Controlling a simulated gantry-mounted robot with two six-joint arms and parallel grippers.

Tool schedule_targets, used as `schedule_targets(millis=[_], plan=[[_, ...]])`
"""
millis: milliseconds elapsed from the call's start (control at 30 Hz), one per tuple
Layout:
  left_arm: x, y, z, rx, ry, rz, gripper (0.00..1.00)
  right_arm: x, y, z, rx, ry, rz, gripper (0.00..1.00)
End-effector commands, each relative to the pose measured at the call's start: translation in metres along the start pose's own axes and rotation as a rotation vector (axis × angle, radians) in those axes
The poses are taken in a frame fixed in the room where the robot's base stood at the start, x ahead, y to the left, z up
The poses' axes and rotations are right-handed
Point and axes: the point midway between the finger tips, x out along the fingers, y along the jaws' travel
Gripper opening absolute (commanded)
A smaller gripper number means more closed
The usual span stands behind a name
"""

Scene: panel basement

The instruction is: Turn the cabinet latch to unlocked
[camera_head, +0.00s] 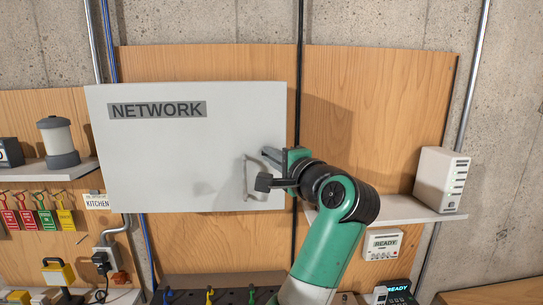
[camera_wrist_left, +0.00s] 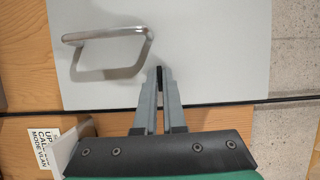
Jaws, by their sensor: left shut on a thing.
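The cabinet (camera_head: 180,150) is a light grey box with a "NETWORK" label on its front, mounted on a wood panel. A metal pull handle (camera_head: 246,178) stands on the right part of its door; it also shows in the left wrist view (camera_wrist_left: 105,35). My left gripper (camera_head: 265,162) is at the door beside the handle. In the left wrist view its fingers (camera_wrist_left: 160,78) are close together, with a small dark piece (camera_wrist_left: 159,72) between the tips, apart from the handle. This appears to be the latch, mostly hidden by the fingers. My right gripper is out of view.
A shelf (camera_head: 390,211) with a white device (camera_head: 441,180) is at right, near my arm. A lantern (camera_head: 58,143) stands on the left shelf. Several coloured tags hang below it. A black cable (camera_head: 299,60) runs vertically past the cabinet's right edge.

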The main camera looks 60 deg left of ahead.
Motion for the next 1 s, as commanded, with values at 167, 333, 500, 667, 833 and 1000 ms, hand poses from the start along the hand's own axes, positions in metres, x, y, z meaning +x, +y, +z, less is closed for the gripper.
schedule_targets(millis=[167,333,500,667,833,1000], plan=[[0.0,0.0,-0.001,-0.002,0.003,0.001,0.0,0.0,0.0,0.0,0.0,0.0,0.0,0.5],[0.0,0.0,-0.001,-0.001,0.002,0.001,0.16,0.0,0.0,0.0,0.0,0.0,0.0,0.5],[0.0,0.0,0.0,0.0,0.002,0.001,0.38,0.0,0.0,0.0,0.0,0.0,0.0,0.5],[0.0,0.0,0.0,0.0,0.001,0.001,0.38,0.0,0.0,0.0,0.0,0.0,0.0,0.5],[-0.006,0.001,-0.001,0.0,0.002,0.001,0.38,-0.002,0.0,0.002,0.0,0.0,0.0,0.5],[-0.037,0.003,-0.001,0.0,0.006,0.001,0.38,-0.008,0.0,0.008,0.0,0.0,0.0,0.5]])
